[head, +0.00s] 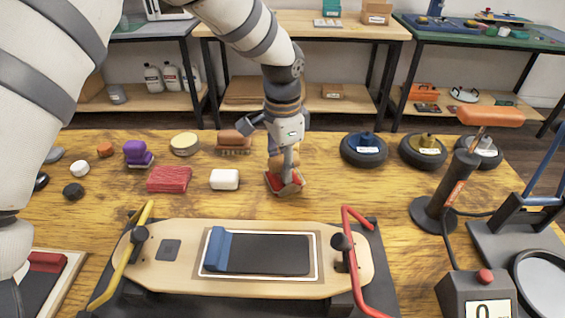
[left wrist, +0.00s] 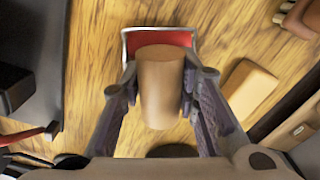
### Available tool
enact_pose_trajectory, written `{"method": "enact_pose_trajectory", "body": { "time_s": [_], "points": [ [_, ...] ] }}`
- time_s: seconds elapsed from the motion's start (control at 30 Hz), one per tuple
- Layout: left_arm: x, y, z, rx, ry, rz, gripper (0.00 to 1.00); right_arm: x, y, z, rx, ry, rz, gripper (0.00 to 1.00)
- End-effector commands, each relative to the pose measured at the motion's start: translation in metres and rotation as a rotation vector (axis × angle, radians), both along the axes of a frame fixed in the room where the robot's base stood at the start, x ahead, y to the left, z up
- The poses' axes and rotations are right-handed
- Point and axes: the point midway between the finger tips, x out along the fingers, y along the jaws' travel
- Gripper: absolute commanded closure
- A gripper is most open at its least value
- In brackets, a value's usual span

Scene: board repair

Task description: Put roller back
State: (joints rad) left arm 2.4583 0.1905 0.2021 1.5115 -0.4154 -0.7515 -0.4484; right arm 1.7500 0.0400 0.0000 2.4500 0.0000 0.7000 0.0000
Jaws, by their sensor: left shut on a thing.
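The roller has a tan, round handle and a red part in a metal frame. In the head view its red end (head: 289,186) is low at the tabletop, behind the skateboard deck; I cannot tell if it touches the wood. In the left wrist view its handle (left wrist: 161,85) stands between the fingers, with the red part (left wrist: 160,39) beyond it. My left gripper (head: 285,160) points down and is shut on the handle; its fingers also show in the left wrist view (left wrist: 160,95). My right gripper is not in view.

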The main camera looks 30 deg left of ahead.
Motion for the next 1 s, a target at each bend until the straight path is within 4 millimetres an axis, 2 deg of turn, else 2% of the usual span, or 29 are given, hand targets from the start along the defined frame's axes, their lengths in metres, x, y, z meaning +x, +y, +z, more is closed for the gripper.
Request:
{"method": "enact_pose_trajectory", "body": {
  "time_s": [0.03, 0.07, 0.1, 0.17, 0.67, 0.77, 1.0],
  "points": [
    [-0.004, 0.001, -0.01, 0.002, 0.019, 0.0, 0.98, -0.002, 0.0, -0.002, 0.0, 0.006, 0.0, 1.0],
    [-0.005, 0.001, -0.01, 0.002, 0.02, 0.0, 0.98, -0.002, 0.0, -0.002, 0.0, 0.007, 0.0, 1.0],
    [-0.005, 0.001, -0.011, 0.002, 0.022, 0.0, 0.63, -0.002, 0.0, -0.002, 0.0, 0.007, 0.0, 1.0],
    [-0.006, 0.001, -0.012, 0.003, 0.024, 0.0, 0.52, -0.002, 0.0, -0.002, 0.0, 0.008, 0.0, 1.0],
    [-0.005, 0.0, -0.008, 0.001, 0.023, 0.0, 0.52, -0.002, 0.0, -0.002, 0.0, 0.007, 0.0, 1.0],
    [-0.004, 0.0, 0.009, 0.0, 0.016, 0.0, 0.52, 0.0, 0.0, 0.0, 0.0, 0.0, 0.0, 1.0],
    [-0.003, 0.0, 0.081, 0.001, 0.007, -0.001, 0.52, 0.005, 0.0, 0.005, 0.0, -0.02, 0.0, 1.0]
  ]
}}
